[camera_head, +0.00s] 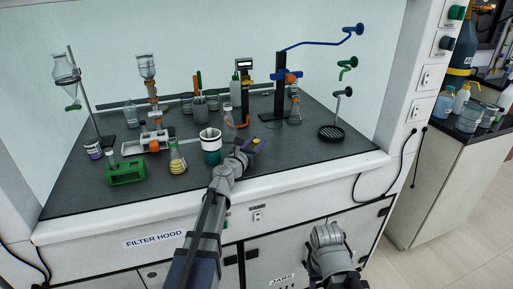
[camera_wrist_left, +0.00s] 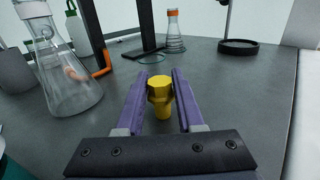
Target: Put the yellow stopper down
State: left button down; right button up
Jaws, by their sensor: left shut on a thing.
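My left gripper (camera_head: 250,144) reaches over the front part of the dark fumehood worktop. Its purple fingers (camera_wrist_left: 160,88) are shut on the yellow stopper (camera_wrist_left: 160,97), which also shows as a small yellow spot in the head view (camera_head: 256,141). In the left wrist view the stopper is upright, its wider faceted head up and its narrow end down. I cannot tell whether its lower end touches the worktop (camera_head: 310,148). Part of my right arm shows low in the head view, but its fingers do not.
A white and teal container (camera_head: 211,150) stands just left of my left gripper. An orange-topped flask (camera_wrist_left: 174,35) and a round black base (camera_wrist_left: 238,47) stand beyond. The worktop to the right is clear.

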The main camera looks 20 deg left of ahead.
pick_arm(q)
jog(key=shift+r, duration=0.1)
jog(key=c, duration=0.5)
grip_release()
jog(key=shift+r, duration=0.1)
jog(key=s, duration=0.4)
jog(key=s+a, duration=0.1)
jog(key=s, duration=0.3)
jog(key=s+a, duration=0.1)
jog(key=s, duration=0.3)
jog(key=shift+a, duration=0.15)
